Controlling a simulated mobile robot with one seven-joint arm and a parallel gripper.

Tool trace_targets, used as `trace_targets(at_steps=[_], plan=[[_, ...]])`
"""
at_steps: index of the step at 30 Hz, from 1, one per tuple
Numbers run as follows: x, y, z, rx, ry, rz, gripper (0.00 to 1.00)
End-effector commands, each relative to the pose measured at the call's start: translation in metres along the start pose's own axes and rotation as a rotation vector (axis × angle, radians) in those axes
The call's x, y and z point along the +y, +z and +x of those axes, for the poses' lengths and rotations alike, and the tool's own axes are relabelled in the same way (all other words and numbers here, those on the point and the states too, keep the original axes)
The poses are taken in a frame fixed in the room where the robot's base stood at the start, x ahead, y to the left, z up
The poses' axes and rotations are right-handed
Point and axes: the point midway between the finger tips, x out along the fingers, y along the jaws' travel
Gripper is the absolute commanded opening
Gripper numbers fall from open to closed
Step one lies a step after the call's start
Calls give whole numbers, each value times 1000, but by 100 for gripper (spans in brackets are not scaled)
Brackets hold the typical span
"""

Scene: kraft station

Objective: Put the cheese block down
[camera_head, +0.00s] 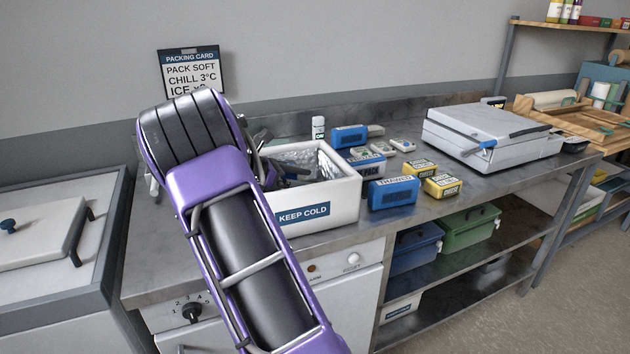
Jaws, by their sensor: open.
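My gripper (288,174) is at the open top of the white KEEP COLD box (330,205), mostly hidden behind my purple arm. Its jaws are open, and I see no cheese block between them. Two yellow blocks, the front one labelled CHEESE (443,188) and the other just behind it (420,170), lie on the steel bench to the right of the box. The box has a shiny silvery lining. Its left part is hidden by my arm, so I cannot tell whether a cheese block lies inside.
Blue packs, one labelled THAWED (393,194) and one behind it (364,164), lie beside the box. Another blue pack (348,136), small white packs (402,144) and a white bottle (318,128) stand behind. A grey lidded machine (490,135) occupies the bench's right side.

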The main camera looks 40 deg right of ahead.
Motion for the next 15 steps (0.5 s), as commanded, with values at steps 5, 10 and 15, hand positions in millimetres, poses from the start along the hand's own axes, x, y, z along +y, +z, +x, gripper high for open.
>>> trace_targets(at_steps=[5, 10, 15], plan=[[1, 4, -45, 0, 5, 4, 100], [1, 5, -77, 1, 3, 7, 100], [1, 5, -95, 0, 3, 7, 100]])
